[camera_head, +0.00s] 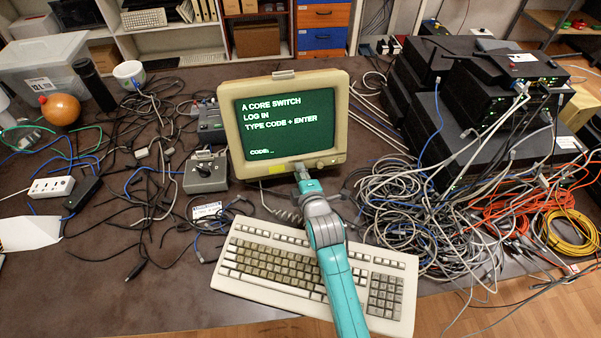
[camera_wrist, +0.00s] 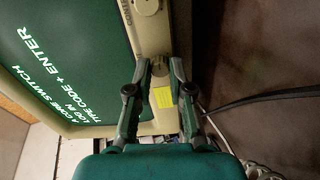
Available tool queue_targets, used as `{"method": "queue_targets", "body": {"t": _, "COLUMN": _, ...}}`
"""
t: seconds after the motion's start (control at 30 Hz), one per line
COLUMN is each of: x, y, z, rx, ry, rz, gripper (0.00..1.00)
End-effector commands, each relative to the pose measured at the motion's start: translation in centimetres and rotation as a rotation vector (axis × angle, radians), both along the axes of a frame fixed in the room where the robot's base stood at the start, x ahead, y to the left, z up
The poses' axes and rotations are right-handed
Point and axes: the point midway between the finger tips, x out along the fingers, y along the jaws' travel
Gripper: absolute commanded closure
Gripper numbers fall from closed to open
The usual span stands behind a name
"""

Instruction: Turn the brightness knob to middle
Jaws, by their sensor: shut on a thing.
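The beige monitor (camera_head: 340,121) stands on the desk with a lit green screen, and its knobs are on the lower bezel. In the wrist view the monitor (camera_wrist: 137,40) appears turned on its side. My gripper (camera_head: 301,170) reaches the lower bezel from the front. In the wrist view my gripper (camera_wrist: 160,64) has its two fingertips on either side of a small round knob, the brightness knob (camera_wrist: 160,61), and is shut on it. The knob's pointer and label cannot be made out. A second knob (camera_wrist: 147,6), with lettering like "CONTR" beside it, sits apart from the fingers.
A yellow label (camera_wrist: 163,96) is on the bezel between my fingers. A beige keyboard (camera_head: 270,268) lies in front, under my arm. A cable tangle (camera_head: 400,205) and stacked black network boxes (camera_head: 490,95) fill the right. A grey joystick box (camera_head: 206,175) stands left.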

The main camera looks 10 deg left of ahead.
Motion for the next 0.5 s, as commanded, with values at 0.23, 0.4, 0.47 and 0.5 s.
{"method": "queue_targets", "body": {"t": 0.23, "x": -0.04, "y": 0.0, "z": -0.11, "rx": -0.211, "ry": -0.074, "rz": 0.068, "gripper": 1.0}}
{"method": "queue_targets", "body": {"t": 0.4, "x": -0.04, "y": 0.01, "z": -0.12, "rx": -0.356, "ry": -0.127, "rz": 0.117, "gripper": 1.0}}
{"method": "queue_targets", "body": {"t": 0.47, "x": -0.04, "y": 0.01, "z": -0.11, "rx": -0.407, "ry": -0.145, "rz": 0.133, "gripper": 1.0}}
{"method": "queue_targets", "body": {"t": 0.5, "x": -0.04, "y": 0.01, "z": -0.11, "rx": -0.441, "ry": -0.158, "rz": 0.144, "gripper": 1.0}}
